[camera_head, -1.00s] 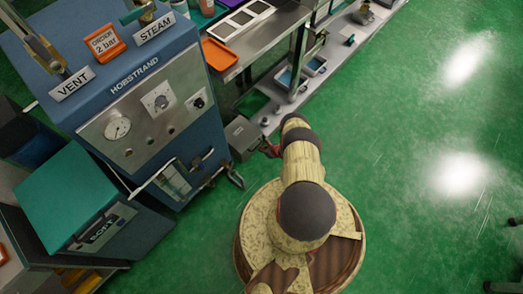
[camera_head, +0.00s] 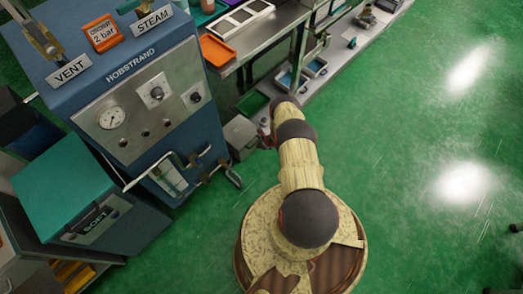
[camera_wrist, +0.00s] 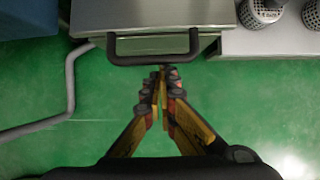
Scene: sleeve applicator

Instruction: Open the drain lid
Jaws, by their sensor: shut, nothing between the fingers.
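A grey metal box (camera_head: 240,137) stands on the floor beside the blue machine, partly hidden in the head view. In the wrist view its metal top (camera_wrist: 155,14), which I take for the drain lid, fills the upper middle, with a black bar handle (camera_wrist: 152,60) along its near edge. The lid looks shut. My gripper (camera_wrist: 162,74) is shut and empty, its fingertips just below the middle of the handle in the picture. I cannot tell whether they touch it. In the head view my gripper (camera_head: 265,130) is small and mostly hidden by my arm, close to the box's right side.
The blue machine (camera_head: 120,85) with pipes and valves stands left of the box. A grey pipe (camera_wrist: 71,85) bends past the box's left side. A metal shelf (camera_wrist: 270,43) with perforated cups (camera_wrist: 262,12) adjoins on the right. Green floor (camera_head: 420,120) is clear to the right.

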